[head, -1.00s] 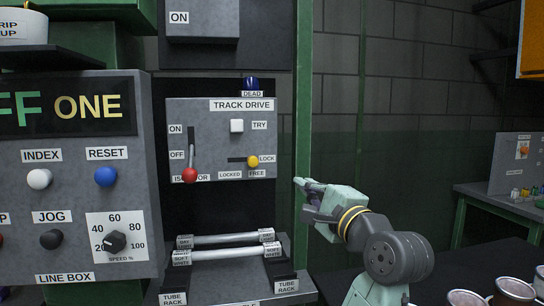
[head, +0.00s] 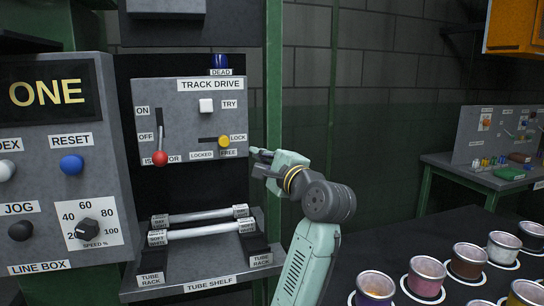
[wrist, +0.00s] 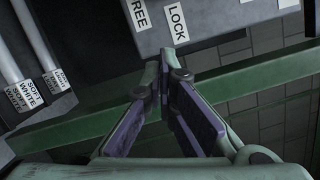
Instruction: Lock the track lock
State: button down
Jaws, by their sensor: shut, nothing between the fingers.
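The track lock is a yellow knob (head: 224,141) in a short horizontal slot on the grey track drive panel (head: 188,122). In the wrist view, my closed fingertips (wrist: 163,65) are near the panel's edge; the knob is out of view.
A red-knobbed isolator lever (head: 160,158) is down at the panel's lower left. A white TRY button (head: 206,105) is above the lock. Below are tubes on a tube shelf (head: 210,284). A green post (head: 273,80) stands right of the panel. Several cups (head: 424,277) are at lower right.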

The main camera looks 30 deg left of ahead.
aim_at(213, 147)
jog(key=s+a, duration=0.1)
jog(key=s+a+r+p, duration=0.1)
jog(key=a, duration=0.1)
jog(key=shift+a+r+p, duration=0.15)
jog(key=shift+p, duration=0.15)
jog(key=shift+s+a, duration=0.15)
jog(key=shift+s, duration=0.05)
jog(key=s+a, duration=0.1)
jog(key=s, duration=0.1)
jog(key=s+a, duration=0.2)
jog(key=shift+s+a, duration=0.15)
jog(key=shift+a, duration=0.15)
